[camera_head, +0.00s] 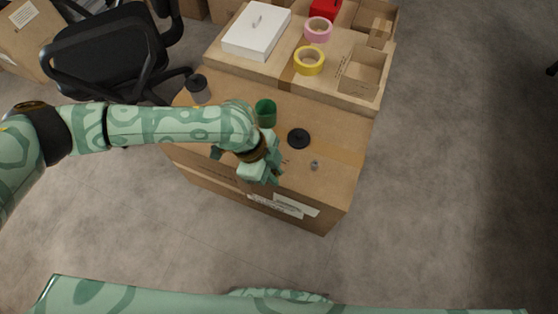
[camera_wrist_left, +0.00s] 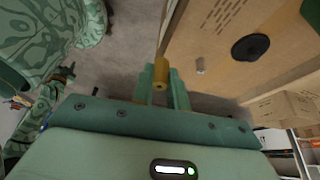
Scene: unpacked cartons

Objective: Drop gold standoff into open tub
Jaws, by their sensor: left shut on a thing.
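The gold standoff (camera_wrist_left: 161,73) is held upright in the picture between the fingertips of my left gripper (camera_wrist_left: 161,88) in the left wrist view. In the head view my left gripper (camera_head: 264,172) is over the front part of the large carton, and the standoff cannot be made out there. The open green tub (camera_head: 265,112) stands on the carton behind the gripper, partly behind my left arm. The gripper is apart from the tub, on its near side.
A black round lid (camera_head: 299,138) lies on the carton (camera_head: 335,140), right of the tub; a small grey metal piece (camera_head: 315,165) is nearer. A dark-topped container (camera_head: 198,88) stands at the back left. Behind are yellow tape (camera_head: 309,60), pink tape (camera_head: 318,29) and a white box (camera_head: 257,31).

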